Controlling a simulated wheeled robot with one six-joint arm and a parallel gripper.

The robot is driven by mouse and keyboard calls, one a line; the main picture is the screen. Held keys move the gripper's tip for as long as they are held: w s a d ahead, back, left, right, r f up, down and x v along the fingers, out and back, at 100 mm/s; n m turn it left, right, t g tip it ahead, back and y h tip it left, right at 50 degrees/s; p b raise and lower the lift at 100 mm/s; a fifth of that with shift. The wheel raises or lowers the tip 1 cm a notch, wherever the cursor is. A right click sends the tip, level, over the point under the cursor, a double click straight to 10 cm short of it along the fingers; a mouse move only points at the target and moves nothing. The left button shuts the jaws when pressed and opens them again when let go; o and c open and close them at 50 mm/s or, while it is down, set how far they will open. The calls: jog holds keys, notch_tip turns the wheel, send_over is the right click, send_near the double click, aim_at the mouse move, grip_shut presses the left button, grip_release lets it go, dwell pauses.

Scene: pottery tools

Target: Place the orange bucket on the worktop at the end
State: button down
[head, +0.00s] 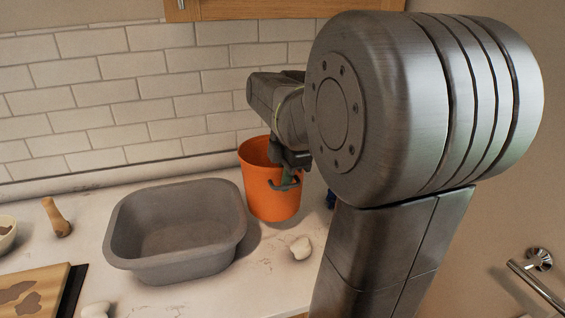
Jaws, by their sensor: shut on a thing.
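The orange bucket (258,187) is upright at the right end of the pale worktop (217,293), behind and right of the grey basin. My gripper (287,184) is at the bucket's right front side, shut on it, with the fingers partly hidden by my wrist. I cannot tell if the bucket's base touches the worktop. My arm covers the area to the right of the bucket.
A grey basin (174,271) stands left of the bucket. A whitish lump (300,248) lies in front of the bucket. A dark blue thing (331,199) shows partly behind my arm. A wooden tool (55,217), board (28,291) and bowl (6,235) are at left.

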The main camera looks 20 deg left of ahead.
aim_at(282, 217)
jog(key=shift+w+f, duration=0.1)
jog(key=shift+f, duration=4.45)
jog(key=c, duration=1.6)
grip_release()
jog(key=shift+f, duration=0.15)
jog(key=r, duration=0.4)
jog(key=d+r, duration=0.1)
jog(key=r, duration=0.3)
jog(key=d+r, duration=0.1)
jog(key=r, duration=0.3)
jog(key=shift+s+r, duration=0.1)
jog(key=shift+s, duration=0.2)
